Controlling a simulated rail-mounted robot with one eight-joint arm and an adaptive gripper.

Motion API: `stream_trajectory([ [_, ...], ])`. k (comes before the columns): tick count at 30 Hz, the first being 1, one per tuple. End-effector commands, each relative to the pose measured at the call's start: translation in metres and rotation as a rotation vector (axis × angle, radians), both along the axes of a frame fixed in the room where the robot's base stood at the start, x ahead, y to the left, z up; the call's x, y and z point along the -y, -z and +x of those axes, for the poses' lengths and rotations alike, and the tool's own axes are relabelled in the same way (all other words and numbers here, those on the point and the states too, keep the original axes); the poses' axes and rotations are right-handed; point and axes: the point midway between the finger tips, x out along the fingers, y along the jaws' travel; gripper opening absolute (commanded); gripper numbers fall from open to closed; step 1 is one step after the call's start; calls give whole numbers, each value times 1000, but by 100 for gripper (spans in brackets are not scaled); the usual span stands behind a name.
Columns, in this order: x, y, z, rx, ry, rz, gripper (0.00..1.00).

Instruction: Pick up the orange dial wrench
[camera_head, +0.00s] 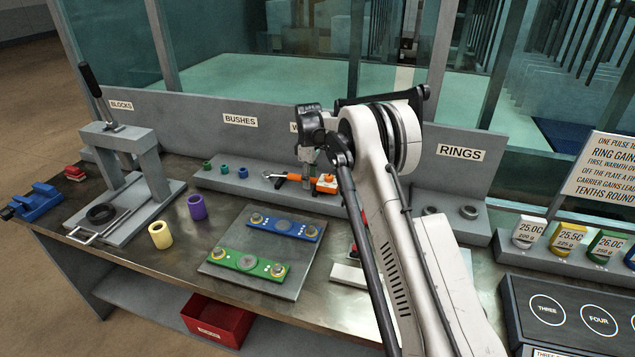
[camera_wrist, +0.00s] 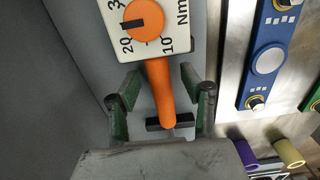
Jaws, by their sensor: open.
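The orange dial wrench (camera_head: 326,184) lies on the raised grey shelf at the back of the bench, partly behind my arm. In the wrist view its orange handle (camera_wrist: 160,95) runs between my fingers, and its white dial face with an orange knob and Nm marks is at the top, cut off by the frame. A short black bar crosses the handle's lower end. My gripper (camera_wrist: 158,80) is open, with one green-padded finger on each side of the handle and visible gaps. In the head view my gripper (camera_head: 308,172) is over the wrench.
Small green and blue bushes (camera_head: 225,170) stand left on the shelf. A plate (camera_head: 224,271) with blue and green bars, yellow and purple cylinders (camera_head: 197,207) and a grey press (camera_head: 150,165) stand in front. Rings (camera_head: 468,212) sit at right. A grey back panel (camera_head: 190,120) rises behind.

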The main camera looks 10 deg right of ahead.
Motion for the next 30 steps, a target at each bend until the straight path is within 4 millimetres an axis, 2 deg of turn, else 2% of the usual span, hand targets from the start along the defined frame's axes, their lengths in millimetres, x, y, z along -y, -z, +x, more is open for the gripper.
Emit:
stream_trajectory([
  [3,0,0,0,0,0,0,39],
  [12,0,0,0,0,0,0,0],
  [30,0,-7,0,0,0,0,0],
])
